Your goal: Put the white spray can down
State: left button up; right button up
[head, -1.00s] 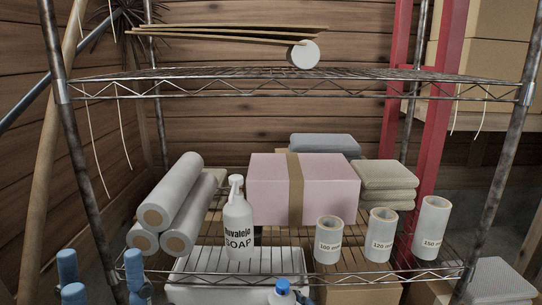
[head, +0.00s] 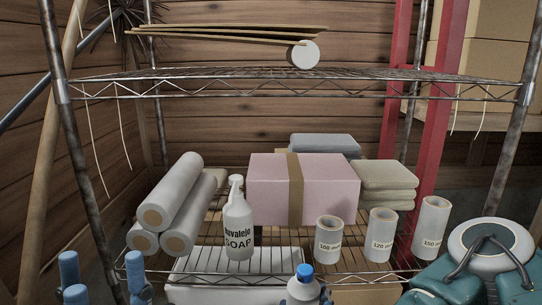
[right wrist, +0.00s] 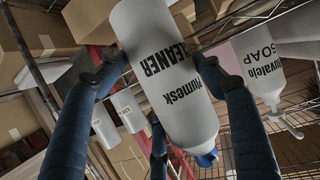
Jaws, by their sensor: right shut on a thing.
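The white spray can (right wrist: 165,75), marked CLEANER, is held between the blue fingers of my right gripper (right wrist: 160,82). It appears upside down and tilted in the right wrist view. In the head view the can (head: 304,289) shows only its top and blue cap at the bottom edge, in front of the lower shelf's (head: 270,276) front rim. Its base is hidden, and I cannot tell whether it touches anything. My left gripper (head: 102,272) is at the bottom left of the head view, its blue fingers apart with nothing between them.
On the lower shelf stand a white soap bottle (head: 238,228), white rolls (head: 172,200), a pink box (head: 330,188) and three labelled rolls (head: 381,234). The shelf's front strip between soap bottle and first labelled roll looks clear. The upper shelf (head: 300,73) has open room.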

jog(key=s+d+r+m+g+h, duration=0.1)
jog(key=d+r+m+g+h, duration=0.1)
jog(key=d+r+m+h, duration=0.5)
jog(key=s+d+r+m+g+h, duration=0.15)
jog(key=d+r, duration=0.25)
jog(key=d, duration=0.6)
jog(key=n+t+y, duration=0.3)
jog(key=n+y, duration=0.3)
jog(key=n, duration=0.1)
send_near(315, 293)
jog(key=x, duration=0.5)
jog(key=shift+d+f, duration=0.25)
jog(key=shift+d, duration=0.1)
jog(key=shift+r, duration=0.1)
jog(key=shift+a+r+y, duration=0.1)
jog(key=shift+a+y, duration=0.1)
jog(key=shift+y, duration=0.05)
jog(key=shift+d+f, duration=0.2)
jog(key=shift+f, duration=0.05)
jog(key=shift+r, duration=0.1)
